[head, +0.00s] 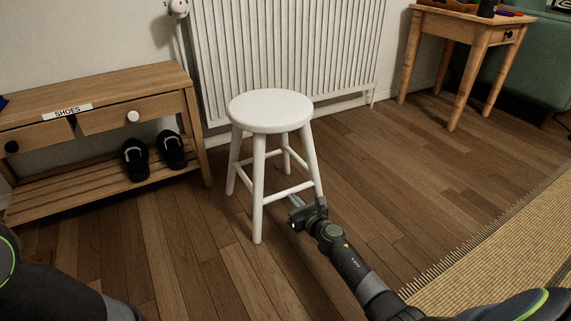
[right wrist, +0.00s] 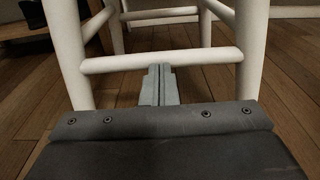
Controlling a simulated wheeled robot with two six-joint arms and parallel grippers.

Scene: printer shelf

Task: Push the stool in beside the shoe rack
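The white round stool (head: 270,110) stands upright on the wooden floor, in front of the radiator and to the right of the shoe rack (head: 100,88), with a floor gap between them. The wooden rack has a SHOES label, two drawers and a slatted lower shelf. My right gripper (head: 298,206) is low by the stool's right side. In the right wrist view its fingers (right wrist: 159,82) are together and empty, with tips at a low rung of the stool (right wrist: 205,57). I cannot tell whether they touch it. My left gripper is out of view.
A white radiator (head: 290,50) is on the wall behind the stool. Black shoes (head: 153,156) are on the rack's lower shelf. A wooden side table (head: 465,28) is at back right, a woven rug (head: 510,255) at front right. Floor right of the stool is clear.

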